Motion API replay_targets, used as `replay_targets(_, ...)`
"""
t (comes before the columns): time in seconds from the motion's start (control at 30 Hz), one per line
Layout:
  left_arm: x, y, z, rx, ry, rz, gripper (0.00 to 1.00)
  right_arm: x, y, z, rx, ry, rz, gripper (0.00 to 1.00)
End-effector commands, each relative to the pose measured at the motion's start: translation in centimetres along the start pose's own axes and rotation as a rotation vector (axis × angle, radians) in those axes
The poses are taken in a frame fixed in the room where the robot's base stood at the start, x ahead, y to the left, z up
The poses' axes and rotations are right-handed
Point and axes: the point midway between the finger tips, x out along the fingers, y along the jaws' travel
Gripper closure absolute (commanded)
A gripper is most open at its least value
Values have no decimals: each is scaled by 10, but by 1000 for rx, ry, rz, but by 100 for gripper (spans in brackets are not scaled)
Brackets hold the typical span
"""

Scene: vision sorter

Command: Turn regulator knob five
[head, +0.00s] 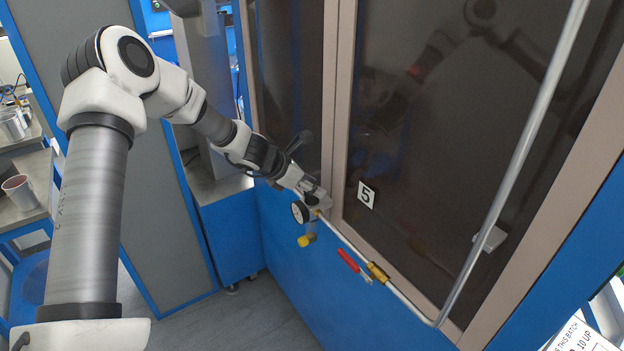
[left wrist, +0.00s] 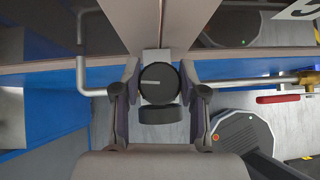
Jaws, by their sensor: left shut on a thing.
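The regulator sits on the pipe at the foot of the cabinet's door post, left of the label "5" (head: 366,195). Its round gauge (head: 299,212) and a yellow fitting (head: 306,240) show below my left gripper (head: 318,198). In the left wrist view, the black round knob (left wrist: 160,83) with a pale line pointing left lies between the fingers of my left gripper (left wrist: 161,98). The gripper is shut on this knob. In the head view the knob is hidden by the gripper. My right gripper is in neither view.
A thin pipe runs right from the regulator past a red-handled valve (head: 348,260) and a brass fitting (head: 377,272), then bends up in front of the dark glass (head: 450,130). A bench with a cup (head: 20,190) stands at the left. The floor (head: 255,315) below is clear.

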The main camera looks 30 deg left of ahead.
Motion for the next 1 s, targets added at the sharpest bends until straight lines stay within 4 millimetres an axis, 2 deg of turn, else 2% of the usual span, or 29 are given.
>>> replay_targets(0.03, -4, -1, 2, 15, 8, -22, 93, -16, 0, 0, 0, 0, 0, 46)
replay_targets(0.2, -5, -1, 1, 105, 9, -112, 93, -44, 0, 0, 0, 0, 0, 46)
replay_targets(0.4, -1, -1, -3, 236, 9, -243, 93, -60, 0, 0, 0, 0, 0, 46)
replay_targets(0.57, 3, -1, -6, 344, 7, -352, 93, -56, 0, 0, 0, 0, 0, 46)
replay_targets(1.0, 5, -2, -8, 587, 7, -597, 93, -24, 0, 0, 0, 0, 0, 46)
